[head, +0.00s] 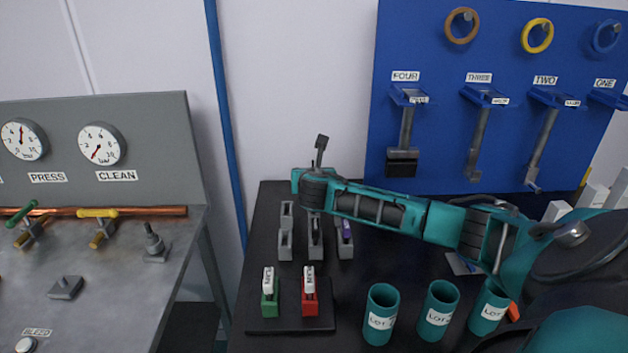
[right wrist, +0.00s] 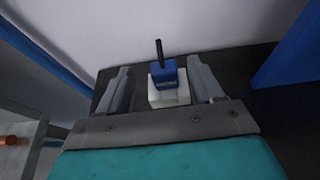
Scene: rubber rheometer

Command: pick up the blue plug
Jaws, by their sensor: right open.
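The blue plug (right wrist: 164,73) shows in the right wrist view as a small blue block with a thin black pin sticking up. It sits on a white block (right wrist: 168,95). My right gripper (right wrist: 160,66) is open, with one finger on each side of the plug and white block and visible gaps between. In the head view my right arm reaches in from the right across the black table, and its wrist covers the area around the plug, so the plug is not clearly visible there. My left gripper is in neither view.
Grey holders (head: 285,240) stand on the black table (head: 262,205), one with a purple piece (head: 346,229). In front are a green labelled block (head: 269,298), a red one (head: 310,298) and teal cups (head: 380,315). A blue tool board (head: 440,130) stands behind; a grey bench (head: 110,270) is left.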

